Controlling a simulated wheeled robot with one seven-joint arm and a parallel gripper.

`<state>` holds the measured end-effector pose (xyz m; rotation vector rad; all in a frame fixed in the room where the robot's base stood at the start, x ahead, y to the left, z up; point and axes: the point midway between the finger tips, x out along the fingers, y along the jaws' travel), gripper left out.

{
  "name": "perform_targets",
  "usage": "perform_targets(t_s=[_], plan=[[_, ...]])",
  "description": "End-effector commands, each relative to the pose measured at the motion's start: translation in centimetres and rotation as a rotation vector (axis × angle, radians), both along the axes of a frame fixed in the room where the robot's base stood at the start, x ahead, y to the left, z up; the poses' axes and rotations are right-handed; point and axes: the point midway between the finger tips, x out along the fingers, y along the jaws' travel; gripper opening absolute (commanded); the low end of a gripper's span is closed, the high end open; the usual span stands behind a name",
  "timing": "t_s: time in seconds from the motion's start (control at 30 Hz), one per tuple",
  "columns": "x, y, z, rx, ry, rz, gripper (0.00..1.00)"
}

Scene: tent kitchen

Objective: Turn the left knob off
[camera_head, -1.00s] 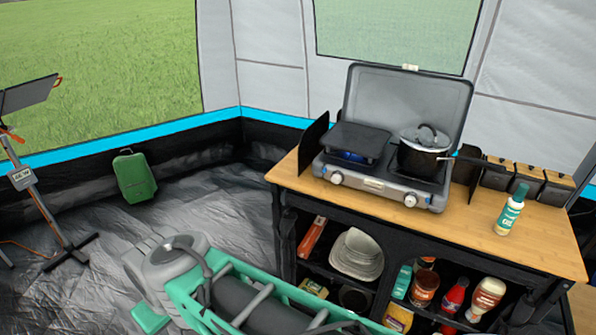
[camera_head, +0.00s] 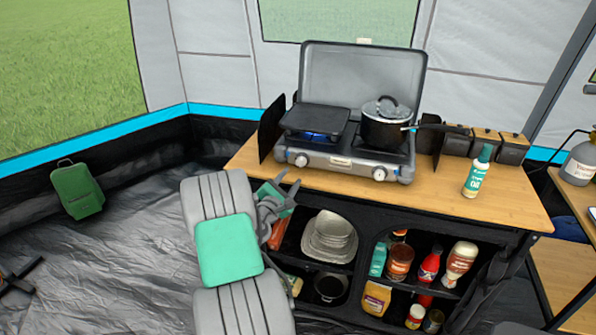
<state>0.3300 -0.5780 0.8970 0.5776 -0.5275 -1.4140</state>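The left knob (camera_head: 301,160) is a small round silver dial on the front of the grey camping stove (camera_head: 340,162). A blue glow shows under the black griddle plate (camera_head: 316,122) on the left burner. The right knob (camera_head: 380,174) is on the same front panel. My gripper (camera_head: 291,178) is in front of the table, below and slightly left of the left knob, not touching it. Its two fingers point up and are spread apart, with nothing seen between them. The knob's pointer is too small to read.
A black lidded pot (camera_head: 388,125) stands on the right burner, its handle pointing right. A white and teal bottle (camera_head: 478,172) stands right of the stove on the wooden table (camera_head: 430,187). Shelves below hold dishes (camera_head: 330,235) and several jars. Black windscreens flank the stove.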

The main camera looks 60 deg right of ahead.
Motion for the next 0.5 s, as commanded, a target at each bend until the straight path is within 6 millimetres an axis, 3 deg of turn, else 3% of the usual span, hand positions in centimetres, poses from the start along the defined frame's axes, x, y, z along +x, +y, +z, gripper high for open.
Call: perform_targets(t_s=[0.3,0.5], plan=[[0.3,-5.7,0.3,-0.002,-0.002,-0.003,0.39],[0.6,-7.4,0.2,-0.001,-0.002,-0.001,0.39]])
